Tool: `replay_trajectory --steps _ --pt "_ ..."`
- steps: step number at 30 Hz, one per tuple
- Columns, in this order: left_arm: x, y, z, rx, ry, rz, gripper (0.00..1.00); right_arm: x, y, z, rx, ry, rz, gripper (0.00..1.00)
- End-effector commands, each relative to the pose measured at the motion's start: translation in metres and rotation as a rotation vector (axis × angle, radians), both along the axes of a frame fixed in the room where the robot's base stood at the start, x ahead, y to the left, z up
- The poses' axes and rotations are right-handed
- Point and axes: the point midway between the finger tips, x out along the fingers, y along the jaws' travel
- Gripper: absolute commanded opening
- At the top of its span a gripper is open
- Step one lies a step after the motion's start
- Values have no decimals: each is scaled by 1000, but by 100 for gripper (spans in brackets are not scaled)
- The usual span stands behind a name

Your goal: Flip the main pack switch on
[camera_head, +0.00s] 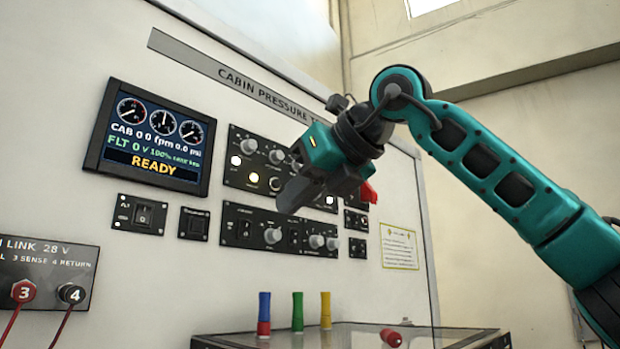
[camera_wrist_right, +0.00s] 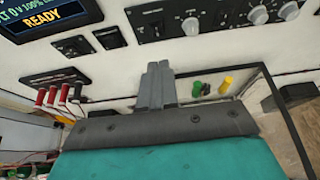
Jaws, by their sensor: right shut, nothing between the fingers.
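The wall panel carries several switch plates; the lettering is too small to tell which one is the main pack switch. A small plate with a rocker switch (camera_head: 143,215) sits below the display, with a smaller dark plate (camera_head: 194,224) to its right. A lower knob-and-switch panel (camera_head: 246,229) is further right. My right gripper (camera_head: 289,198) is shut and empty, in front of the panels, its fingers pointing down and left and hiding part of them. Its fingers also show in the right wrist view (camera_wrist_right: 158,70), below the lower panel (camera_wrist_right: 150,22). My left gripper is not in view.
The display (camera_head: 155,138) reads READY. Blue (camera_head: 264,308), green (camera_head: 297,311) and yellow (camera_head: 325,309) cylinders stand on the table (camera_head: 225,341); a red one (camera_head: 391,337) lies there. A plug box with red and black plugs (camera_head: 45,268) is at lower left.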

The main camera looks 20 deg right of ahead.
Motion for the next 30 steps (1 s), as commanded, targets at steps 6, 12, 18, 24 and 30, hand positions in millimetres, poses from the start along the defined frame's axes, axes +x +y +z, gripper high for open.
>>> replay_trajectory --steps 6,12,18,24,30 --pt "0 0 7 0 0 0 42 39 15 -16 0 2 1 0" --pt "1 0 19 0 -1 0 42 64 24 -11 0 0 1 0" --pt "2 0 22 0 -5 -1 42 72 26 -11 1 -1 1 0" --pt "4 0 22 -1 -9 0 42 72 26 -12 1 -2 1 0" --pt "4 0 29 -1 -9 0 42 79 30 -7 1 3 2 0"
